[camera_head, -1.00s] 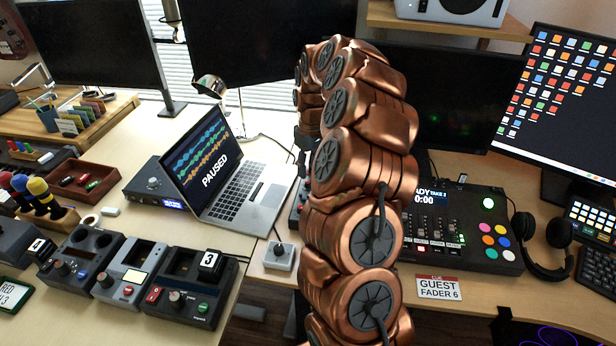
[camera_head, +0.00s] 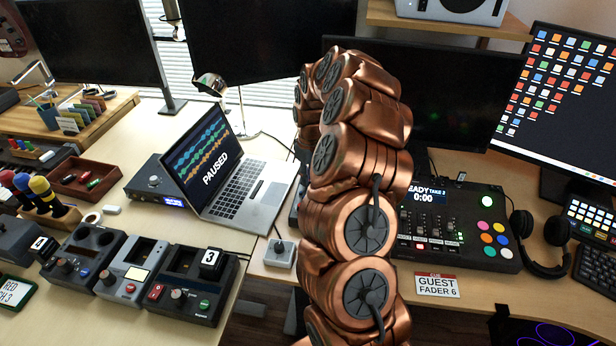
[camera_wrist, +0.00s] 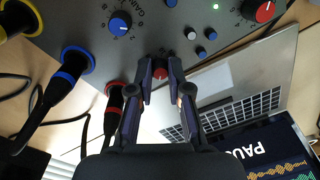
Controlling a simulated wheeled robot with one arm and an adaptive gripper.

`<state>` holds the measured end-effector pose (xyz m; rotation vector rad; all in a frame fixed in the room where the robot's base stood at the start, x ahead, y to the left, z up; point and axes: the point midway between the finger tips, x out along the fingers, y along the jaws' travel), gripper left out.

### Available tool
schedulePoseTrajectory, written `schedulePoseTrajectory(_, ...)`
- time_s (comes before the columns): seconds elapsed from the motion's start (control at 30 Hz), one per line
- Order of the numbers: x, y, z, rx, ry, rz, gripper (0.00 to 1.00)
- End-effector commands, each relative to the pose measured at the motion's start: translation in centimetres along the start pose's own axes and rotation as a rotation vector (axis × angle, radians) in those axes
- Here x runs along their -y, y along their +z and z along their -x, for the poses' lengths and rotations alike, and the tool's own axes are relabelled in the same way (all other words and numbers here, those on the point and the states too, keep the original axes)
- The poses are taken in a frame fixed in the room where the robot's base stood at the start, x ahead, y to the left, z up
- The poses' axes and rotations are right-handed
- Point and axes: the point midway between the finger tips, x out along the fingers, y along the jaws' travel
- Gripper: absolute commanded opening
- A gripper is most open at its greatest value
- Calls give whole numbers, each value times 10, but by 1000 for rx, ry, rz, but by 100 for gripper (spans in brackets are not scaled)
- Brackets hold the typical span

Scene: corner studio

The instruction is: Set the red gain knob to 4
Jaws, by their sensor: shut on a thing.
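In the wrist view, the red gain knob (camera_wrist: 160,73) is on a grey audio panel (camera_wrist: 150,45). My gripper (camera_wrist: 162,68) has its two dark fingertips closed on either side of this knob. The fingers cover its edges, and its pointer and scale numbers cannot be read. A blue gain knob (camera_wrist: 120,23) is up and left of it on the same panel. A larger red knob (camera_wrist: 264,11) is at the upper right, clear of the fingers. In the head view my copper arm hides the gripper and most of the panel.
Red (camera_wrist: 114,90), blue (camera_wrist: 76,62) and yellow plugs with cables stand left of the fingers in the wrist view. The open laptop (camera_head: 243,195) reads PAUSED. A mixer (camera_head: 480,235) stands right of my arm, and a small grey knob box (camera_head: 279,255) stands left.

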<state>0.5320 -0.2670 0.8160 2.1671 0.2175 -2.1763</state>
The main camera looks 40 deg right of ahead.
Motion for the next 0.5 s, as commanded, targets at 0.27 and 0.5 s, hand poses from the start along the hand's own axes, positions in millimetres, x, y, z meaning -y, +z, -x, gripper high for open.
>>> schedulePoseTrajectory(0.27, 0, 0, 0, 0, 0, -2, 0)
schedulePoseTrajectory(0.5, -1, 0, -5, -7, 2, -115, 0)
